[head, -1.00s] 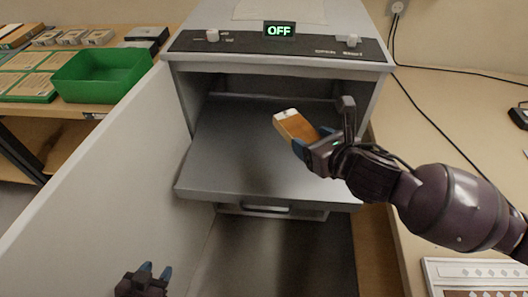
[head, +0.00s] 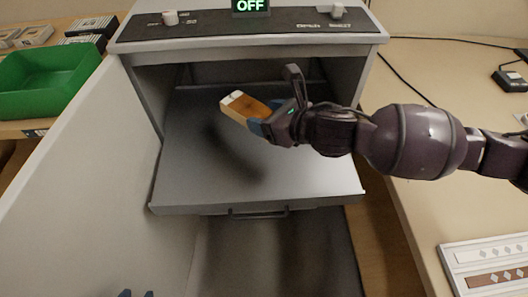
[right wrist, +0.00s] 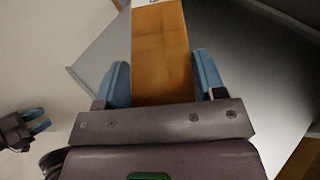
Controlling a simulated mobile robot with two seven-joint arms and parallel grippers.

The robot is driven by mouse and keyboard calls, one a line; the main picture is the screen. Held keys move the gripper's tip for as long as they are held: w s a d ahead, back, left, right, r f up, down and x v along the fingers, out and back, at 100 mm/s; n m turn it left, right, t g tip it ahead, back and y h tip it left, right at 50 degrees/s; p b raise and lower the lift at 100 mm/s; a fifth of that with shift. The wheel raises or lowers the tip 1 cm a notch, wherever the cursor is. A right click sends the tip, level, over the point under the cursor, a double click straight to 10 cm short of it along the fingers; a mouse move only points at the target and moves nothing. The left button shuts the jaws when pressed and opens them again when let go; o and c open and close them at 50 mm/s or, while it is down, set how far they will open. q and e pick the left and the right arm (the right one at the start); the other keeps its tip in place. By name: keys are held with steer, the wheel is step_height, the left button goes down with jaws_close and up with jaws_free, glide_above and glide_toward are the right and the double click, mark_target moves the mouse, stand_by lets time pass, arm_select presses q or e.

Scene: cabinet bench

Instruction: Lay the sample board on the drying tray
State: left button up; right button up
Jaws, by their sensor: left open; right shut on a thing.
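The sample board (head: 248,107) is a small wooden-brown block with a pale end and a white label. My right gripper (head: 268,127) is shut on its near end and holds it, tilted, above the drying tray (head: 195,180). In the right wrist view the board (right wrist: 160,55) sits between the two blue fingers (right wrist: 160,85). The tray is a flat grey metal shelf pulled out of the cabinet, bare apart from a shadow. My left gripper (head: 135,294) is at the bottom edge, with only its blue fingertips showing; it also shows, open and empty, in the right wrist view (right wrist: 38,127).
The cabinet (head: 240,45) shows an OFF display. Its open door (head: 75,170) stands along the left of the tray. A green bin (head: 45,80) is on the left bench. A sample panel (head: 490,262) lies on the right bench.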

steer(key=b, duration=0.2)
glide_above(266, 163)
step_height(266, 163, down, 7)
steer(key=shift+f, duration=0.2)
steer(key=shift+w+f, duration=0.1)
steer(key=shift+f, duration=0.2)
step_height(266, 163, down, 4)
steer(key=shift+f+b, duration=0.1)
steer(key=shift+b, duration=0.9)
steer(key=shift+f+b, duration=0.35)
steer(key=shift+f, duration=0.4)
steer(key=shift+r, duration=0.1)
steer(key=o, duration=1)
arm_select(q)
steer(key=shift+w+d+f+m, duration=0.1)
steer(key=shift+w+f+m, duration=0.15)
steer(key=shift+f, duration=0.35)
steer(key=shift+w+d+f+m, duration=0.1)
steer(key=shift+w+f+m, duration=0.15)
steer(key=shift+f, duration=0.3)
